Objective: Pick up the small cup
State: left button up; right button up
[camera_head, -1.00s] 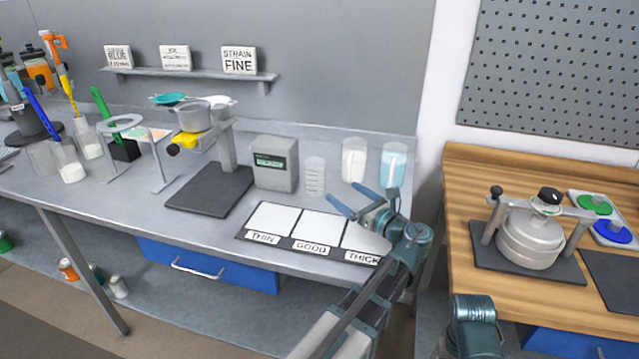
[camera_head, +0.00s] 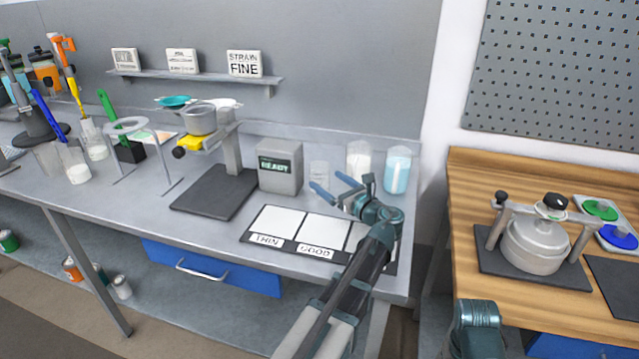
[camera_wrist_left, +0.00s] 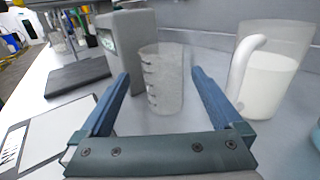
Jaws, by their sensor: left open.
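The small cup (camera_head: 319,175) is a clear, graduated cup standing upright on the grey bench, just right of the grey box with the READY display. In the left wrist view the small cup (camera_wrist_left: 163,80) stands ahead, between the lines of my two blue fingers. My left gripper (camera_head: 331,187) is open and empty, in front of the cup and partly covering its lower part. My right gripper does not show.
The READY box (camera_head: 280,167) stands close left of the cup. A jug of white liquid (camera_head: 358,160) and a jug of blue liquid (camera_head: 397,170) stand close right. The THIN/GOOD card (camera_head: 276,222) lies in front. A dark stand base (camera_head: 214,192) is farther left.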

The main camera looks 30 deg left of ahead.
aim_at(326, 178)
pick_arm(q)
jog(key=x, duration=0.4)
jog(key=shift+w+a+r, duration=0.1)
jog(key=shift+w+a, duration=0.2)
jog(key=c, duration=1.2)
